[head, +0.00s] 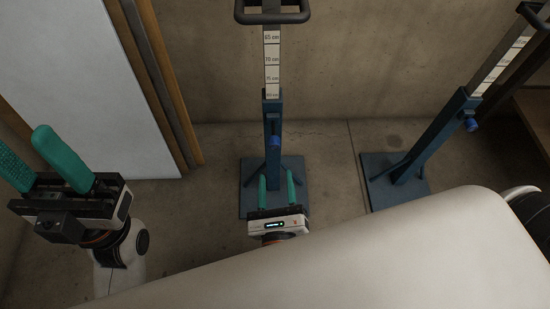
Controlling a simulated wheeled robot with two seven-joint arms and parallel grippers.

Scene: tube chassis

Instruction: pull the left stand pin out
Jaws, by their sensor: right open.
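The left stand (272,112) is a blue upright post on a blue square base, with a marked scale strip above. Its pin (275,141) shows as a small blue knob on the front of the post, in the post. My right gripper (276,178) is open and empty, in front of the left stand's base. In the picture it is below the pin and apart from it, its teal fingers pointing toward the stand. My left gripper (24,142) is open and empty at the left edge, far from the stand.
A right stand (435,130) with its own blue pin (471,125) stands to the right. A dark handle bar (272,16) tops the left stand. A white panel (85,85) leans at the left. A concrete wall (350,60) is behind. My white arm link covers the lower right.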

